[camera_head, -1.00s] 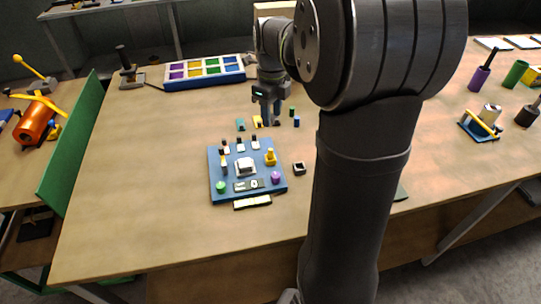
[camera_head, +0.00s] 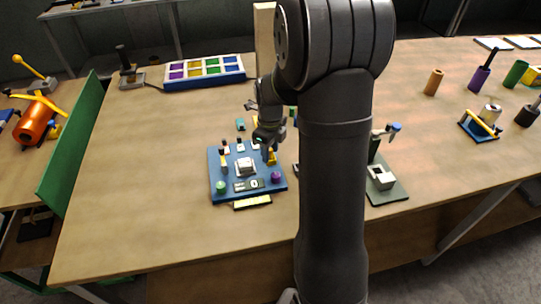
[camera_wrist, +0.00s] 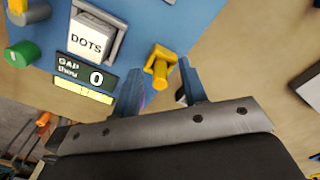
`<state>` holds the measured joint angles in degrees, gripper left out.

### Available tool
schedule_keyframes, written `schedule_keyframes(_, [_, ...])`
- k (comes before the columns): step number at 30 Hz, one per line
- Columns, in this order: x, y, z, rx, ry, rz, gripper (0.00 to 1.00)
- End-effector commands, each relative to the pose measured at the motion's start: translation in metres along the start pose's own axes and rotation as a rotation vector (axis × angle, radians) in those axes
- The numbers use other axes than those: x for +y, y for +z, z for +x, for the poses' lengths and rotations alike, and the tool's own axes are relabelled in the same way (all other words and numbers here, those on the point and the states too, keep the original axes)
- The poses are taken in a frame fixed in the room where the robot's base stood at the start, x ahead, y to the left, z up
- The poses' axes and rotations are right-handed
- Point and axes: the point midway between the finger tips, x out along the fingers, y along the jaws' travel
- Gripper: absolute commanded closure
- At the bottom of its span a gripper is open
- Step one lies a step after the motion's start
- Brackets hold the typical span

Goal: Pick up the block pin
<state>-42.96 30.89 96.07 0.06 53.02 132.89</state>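A blue board (camera_head: 216,175) lies on the table. A yellow pin (camera_head: 271,159), likely the block pin, stands upright at its right side. In the wrist view the yellow pin (camera_wrist: 159,68) shows a square head and a yellow base. My gripper (camera_head: 268,138) points down just above the pin in the head view and partly hides it. In the wrist view my gripper (camera_wrist: 160,72) is open, with one blue finger on each side of the pin and visible gaps. A purple knob (camera_head: 276,176) on the board is mostly hidden by the left finger in the wrist view.
A color tray (camera_head: 205,70) stands at the back. A grey-green stand (camera_head: 388,190) is right of my arm.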

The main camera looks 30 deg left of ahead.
Motion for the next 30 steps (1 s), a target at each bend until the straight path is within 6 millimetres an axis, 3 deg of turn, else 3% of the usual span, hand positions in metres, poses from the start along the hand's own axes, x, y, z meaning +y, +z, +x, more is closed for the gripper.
schedule_keyframes(7, [0.0, 0.0, 0.002, -0.001, -0.001, 0.0, 0.62])
schedule_keyframes(13, [0.0, 0.0, 0.001, -0.001, -0.001, 0.0, 1.0])
schedule_keyframes(23, [0.0, 0.0, 0.0, -0.001, -0.001, 0.0, 1.0])
schedule_keyframes(30, [-0.001, 0.001, -0.021, -0.003, -0.004, 0.0, 1.0])
